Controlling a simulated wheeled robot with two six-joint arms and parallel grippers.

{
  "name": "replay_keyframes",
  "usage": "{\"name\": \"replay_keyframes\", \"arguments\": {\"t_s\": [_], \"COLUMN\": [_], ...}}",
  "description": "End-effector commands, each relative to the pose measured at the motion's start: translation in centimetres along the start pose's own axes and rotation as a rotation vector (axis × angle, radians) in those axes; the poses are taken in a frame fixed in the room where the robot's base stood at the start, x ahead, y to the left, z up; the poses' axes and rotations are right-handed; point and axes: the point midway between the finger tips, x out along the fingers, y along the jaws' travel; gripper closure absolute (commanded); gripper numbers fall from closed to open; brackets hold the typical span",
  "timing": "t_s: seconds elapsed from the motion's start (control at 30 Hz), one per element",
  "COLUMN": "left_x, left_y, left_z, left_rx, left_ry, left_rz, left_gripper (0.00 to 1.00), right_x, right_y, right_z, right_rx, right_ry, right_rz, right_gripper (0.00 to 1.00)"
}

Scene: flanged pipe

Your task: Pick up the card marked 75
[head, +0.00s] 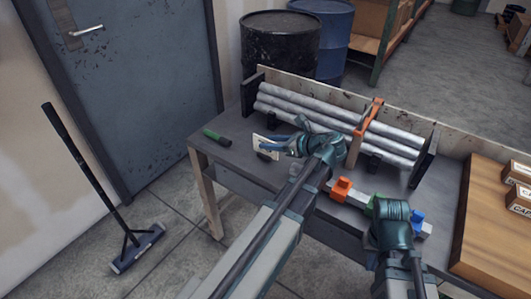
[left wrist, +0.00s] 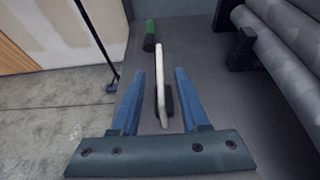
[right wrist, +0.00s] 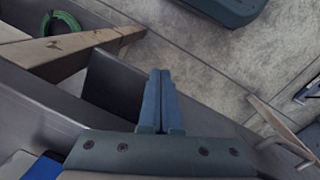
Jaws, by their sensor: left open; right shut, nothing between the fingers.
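A pale card (head: 258,142) stands upright in a small black holder (head: 267,156) on the workbench. In the left wrist view the card (left wrist: 161,75) is edge-on, with its dark holder (left wrist: 168,99) beside it. No number can be read on it. My left gripper (head: 270,142) is at the card. Its open fingers (left wrist: 160,72) lie one on each side of the card, with gaps showing on both sides. My right gripper (right wrist: 160,72) is shut and empty, away from the card; its fingers are hard to make out in the head view.
A green-and-black marker-like item (head: 217,137) lies left of the card. Grey pipes (head: 340,115) rest in a rack behind, with an orange clamp (head: 366,128). Orange (head: 341,189) and blue (head: 417,217) pieces sit near the front. A wooden board (head: 490,235) holds boxes at right.

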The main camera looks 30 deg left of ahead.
Motion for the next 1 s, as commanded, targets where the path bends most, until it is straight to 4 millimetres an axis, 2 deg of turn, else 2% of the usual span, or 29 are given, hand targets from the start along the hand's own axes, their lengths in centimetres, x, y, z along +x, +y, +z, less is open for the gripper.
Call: {"name": "replay_keyframes", "arguments": {"t_s": [0.03, 0.13, 0.37, 0.47, 0.63, 1.0], "left_x": [1.0, 2.2, 2.4, 2.4, 2.4, 2.4], "left_y": [-0.1, -0.1, -0.1, -0.1, -0.1, -0.1], "left_z": [-0.4, -0.2, 0.0, 0.0, -0.1, -0.1], "left_rx": [-0.001, -0.001, 0.000, 0.000, 0.000, 0.000], "left_ry": [0.000, 0.000, 0.000, 0.000, 0.000, 0.000], "left_rz": [0.002, 0.002, -0.001, -0.001, -0.001, -0.001], "left_gripper": [0.55, 0.55, 0.55, 0.69, 1.00, 1.00], "right_x": [0.7, 1.1, 0.9, 0.9, 0.9, 0.9], "right_y": [-0.1, -0.1, -0.1, -0.1, -0.1, -0.1], "right_z": [0.0, -0.1, -0.1, -0.1, -0.1, -0.1], "right_rx": [0.000, 0.000, 0.000, 0.000, 0.000, 0.000], "right_ry": [0.000, 0.000, 0.000, 0.000, 0.000, 0.000], "right_rz": [0.000, 0.000, 0.000, 0.000, 0.000, 0.000], "right_gripper": [1.00, 1.00, 1.00, 1.00, 1.00, 1.00]}}
